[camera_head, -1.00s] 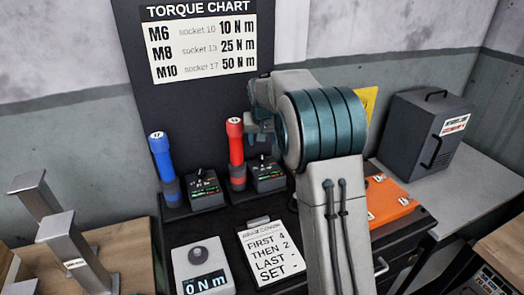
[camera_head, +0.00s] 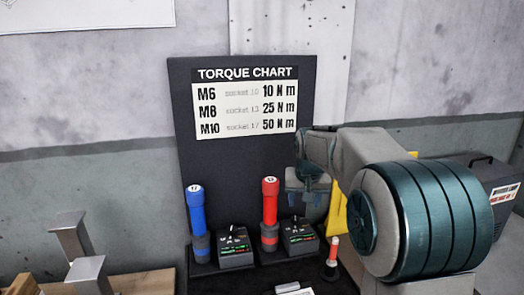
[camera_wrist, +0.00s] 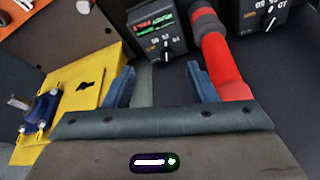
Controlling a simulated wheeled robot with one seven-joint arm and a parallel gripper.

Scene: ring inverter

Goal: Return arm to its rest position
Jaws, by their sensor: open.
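My gripper (camera_head: 308,190) is open and empty, to the right of the red tool (camera_head: 269,215) and in front of the dark board. In the wrist view, its two blue fingers (camera_wrist: 162,85) stand apart with nothing between them. The red tool (camera_wrist: 222,62) shows there just beyond the right finger. My arm reaches in from the right of the head view and hides part of the bench.
A blue tool (camera_head: 196,222) and two dial units (camera_head: 234,246) (camera_head: 299,237) stand by the torque chart (camera_head: 246,105). A yellow box (camera_wrist: 85,85) is left of my fingers. A grey case (camera_head: 497,190) stands right.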

